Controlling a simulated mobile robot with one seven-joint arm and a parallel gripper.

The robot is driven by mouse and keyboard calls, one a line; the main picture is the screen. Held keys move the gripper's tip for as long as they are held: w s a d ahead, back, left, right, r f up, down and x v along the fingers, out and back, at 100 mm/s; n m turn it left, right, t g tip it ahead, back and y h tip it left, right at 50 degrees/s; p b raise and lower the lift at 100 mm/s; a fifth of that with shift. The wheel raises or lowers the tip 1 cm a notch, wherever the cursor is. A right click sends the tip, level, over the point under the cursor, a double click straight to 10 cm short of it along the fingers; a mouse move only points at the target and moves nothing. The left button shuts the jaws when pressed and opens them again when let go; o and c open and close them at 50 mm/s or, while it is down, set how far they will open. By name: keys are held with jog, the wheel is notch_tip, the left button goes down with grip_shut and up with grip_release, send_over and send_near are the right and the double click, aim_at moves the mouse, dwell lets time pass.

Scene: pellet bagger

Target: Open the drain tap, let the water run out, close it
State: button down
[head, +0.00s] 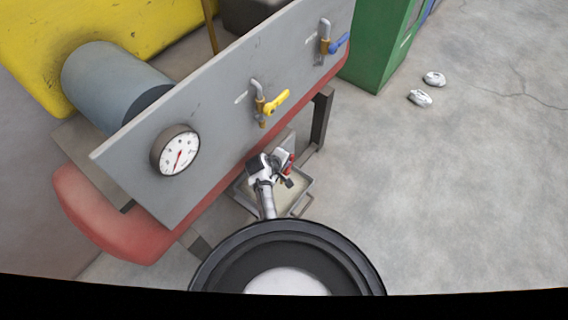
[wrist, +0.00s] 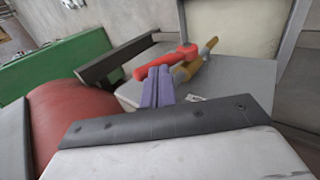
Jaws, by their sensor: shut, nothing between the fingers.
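A tap with a red lever handle (wrist: 165,62) and a brass body (wrist: 190,70) sits on a grey plate in the wrist view. The lever lies at an angle across the brass body. I see no water running from it. In the head view a bit of the red handle (head: 290,159) shows beside my gripper (head: 286,180), mostly hidden. In the wrist view the purple-grey fingers of my gripper (wrist: 158,86) are shut and empty, with their tips close to the red lever. I cannot tell whether they touch it.
A shallow tray (head: 302,203) stands on the floor under the tap. The grey panel (head: 215,115) above carries a gauge (head: 176,151), a yellow-handled tap (head: 276,102) and a blue-handled tap (head: 338,44). A dark leg (head: 321,118) is nearby.

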jog(key=shift+w+d+r+g+y+p, duration=0.45)
jog(key=shift+w+g+p, duration=0.2)
jog(key=shift+p, duration=0.35)
jog(key=shift+w+d+g+y, duration=0.2)
jog(key=shift+w+g+y, duration=0.05)
jog(key=shift+g, duration=0.1)
jog(key=shift+w+d+f+g+y, duration=0.4)
jog(key=shift+w+g+y, duration=0.1)
jog(key=shift+w+g, duration=0.15)
jog(key=w+d+f+g+y+b, duration=0.3)
jog(key=w+f+g+b, duration=0.1)
jog(key=b, duration=0.6)
jog(key=shift+d+f, duration=0.15)
jog(key=shift+f, duration=0.05)
jog(key=shift+w+g, duration=0.15)
jog(key=shift+g, duration=0.1)
